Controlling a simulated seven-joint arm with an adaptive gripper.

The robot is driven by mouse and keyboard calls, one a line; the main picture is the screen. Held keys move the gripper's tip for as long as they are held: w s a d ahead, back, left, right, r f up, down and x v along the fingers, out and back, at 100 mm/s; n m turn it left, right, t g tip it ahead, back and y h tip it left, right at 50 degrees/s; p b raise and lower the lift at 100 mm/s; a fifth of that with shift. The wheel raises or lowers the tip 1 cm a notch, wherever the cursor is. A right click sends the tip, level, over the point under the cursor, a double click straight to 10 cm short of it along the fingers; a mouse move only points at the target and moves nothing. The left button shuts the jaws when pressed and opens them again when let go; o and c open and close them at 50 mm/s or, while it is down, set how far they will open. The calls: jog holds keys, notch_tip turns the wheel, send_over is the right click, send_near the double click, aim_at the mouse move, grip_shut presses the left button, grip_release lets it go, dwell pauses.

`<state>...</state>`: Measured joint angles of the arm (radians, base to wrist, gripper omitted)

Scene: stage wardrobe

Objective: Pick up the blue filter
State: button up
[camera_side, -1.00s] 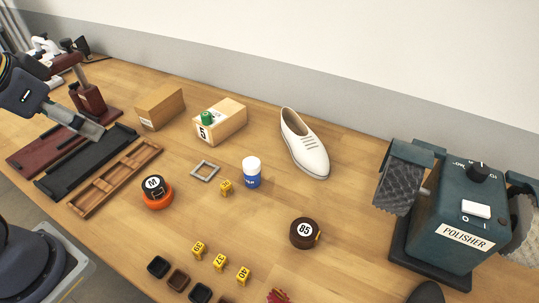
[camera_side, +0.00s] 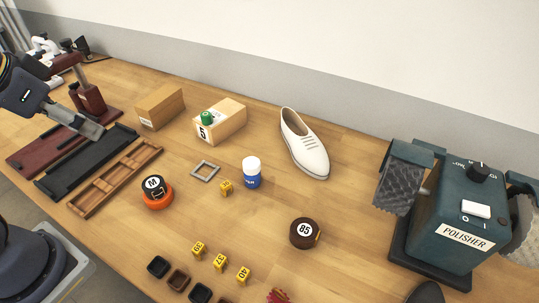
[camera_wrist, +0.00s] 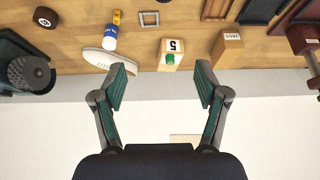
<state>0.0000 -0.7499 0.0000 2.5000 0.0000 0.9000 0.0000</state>
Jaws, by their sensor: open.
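The only blue thing I see is a small upright blue container with a white cap (camera_side: 251,180), standing on the wooden table near the middle. It also shows in the wrist view (camera_wrist: 110,37), at upper left beyond my fingers. I see nothing that is clearly a filter. An empty grey square frame (camera_side: 205,171) lies flat to its left. My gripper (camera_wrist: 163,67) is open and empty. In the side view it is at the far left, above the black tray, well apart from the blue container.
A white shoe (camera_side: 305,146) lies right of and behind the container. A yellow number block (camera_side: 226,188) is close beside it. A wooden box with a 5 (camera_side: 228,128) stands behind. The polisher (camera_side: 455,220) fills the right; a brown round tin (camera_side: 304,233) is in front.

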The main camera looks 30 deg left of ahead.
jog(key=m+g+h, duration=0.1)
jog(key=m+h, duration=0.1)
jog(key=m, duration=0.2)
send_over(245, 164)
jog(key=s+a, duration=0.2)
jog(key=s, duration=0.2)
notch_tip(245, 164, down, 12)
jog(key=x, duration=0.9)
jog(key=shift+s+f, duration=0.15)
jog(key=shift+f, duration=0.15)
jog(key=x, duration=0.6)
jog(key=shift+s+d, duration=0.1)
jog(key=shift+d, duration=0.1)
jog(key=shift+r, duration=0.1)
jog(key=c, duration=1.3)
jog(key=shift+r, duration=0.1)
